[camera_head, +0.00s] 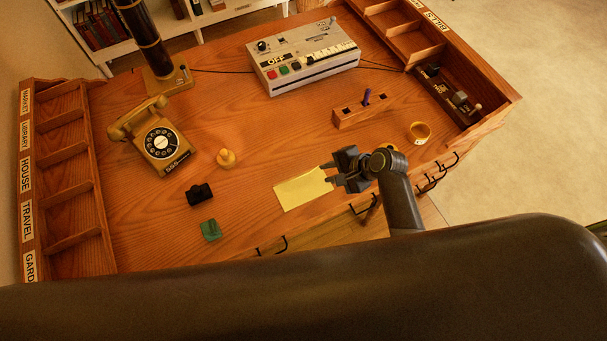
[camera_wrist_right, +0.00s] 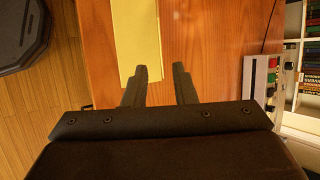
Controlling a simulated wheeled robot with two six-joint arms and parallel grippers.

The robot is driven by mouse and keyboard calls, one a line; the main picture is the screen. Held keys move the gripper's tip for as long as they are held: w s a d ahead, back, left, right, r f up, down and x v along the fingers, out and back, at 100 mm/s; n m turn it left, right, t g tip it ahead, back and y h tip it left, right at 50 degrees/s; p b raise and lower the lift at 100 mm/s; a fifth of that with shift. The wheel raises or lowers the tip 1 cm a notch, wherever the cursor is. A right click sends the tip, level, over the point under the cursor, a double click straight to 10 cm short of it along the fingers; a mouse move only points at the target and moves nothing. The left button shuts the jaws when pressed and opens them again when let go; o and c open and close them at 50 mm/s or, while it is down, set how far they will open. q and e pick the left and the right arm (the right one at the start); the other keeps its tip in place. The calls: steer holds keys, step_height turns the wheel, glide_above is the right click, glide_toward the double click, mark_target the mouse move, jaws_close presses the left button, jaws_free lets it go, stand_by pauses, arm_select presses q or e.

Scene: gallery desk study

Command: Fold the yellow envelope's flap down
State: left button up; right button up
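The yellow envelope (camera_head: 301,191) lies on the wooden desk near its front edge. Its right end is close to my right gripper (camera_head: 333,177). In the right wrist view the envelope (camera_wrist_right: 139,35) is a long yellow strip running up to the left fingertip. My left gripper is in neither view.
Mid-desk is clear.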

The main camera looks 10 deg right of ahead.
mark_target(298, 176)
steer(key=x, duration=1.2)
steer(key=shift+w+a+f+p, duration=0.1)
steer(key=shift+a+f+p, duration=0.1)
steer(key=shift+p, duration=0.1)
jaws_close()
